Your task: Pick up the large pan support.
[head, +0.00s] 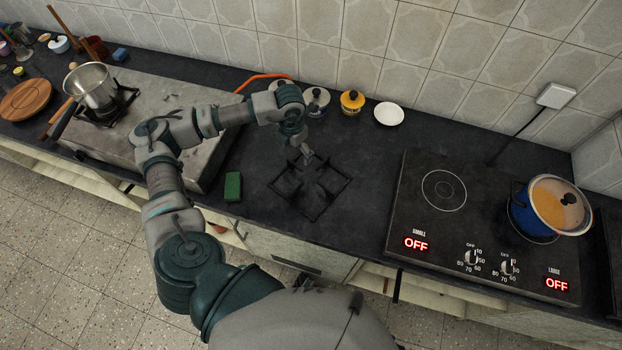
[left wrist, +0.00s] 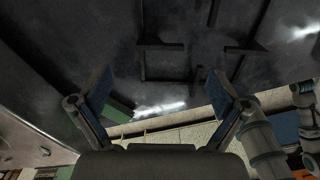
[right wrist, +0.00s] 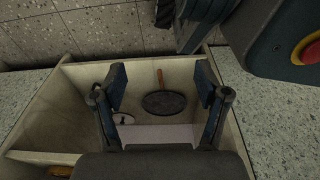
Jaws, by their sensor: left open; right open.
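The large pan support (head: 325,191) is a dark square metal grate lying flat on the black counter in the middle of the head view. Its dark bars also show at the top of the left wrist view (left wrist: 180,62). My left gripper (head: 306,156) is above the far edge of the support, pointing down. It is open and holds nothing, with the bars beyond its fingertips in the left wrist view. My right gripper (right wrist: 163,85) is open and empty, facing an open cabinet compartment; it does not show in the head view.
A green sponge (head: 233,187) lies left of the support. A steel pot (head: 90,84) stands on the stove at left. The electric hob (head: 420,215) with a blue pot (head: 535,212) is at right. Jars and a white saucer (head: 389,114) stand behind. A dark pan (right wrist: 165,103) is in the cabinet.

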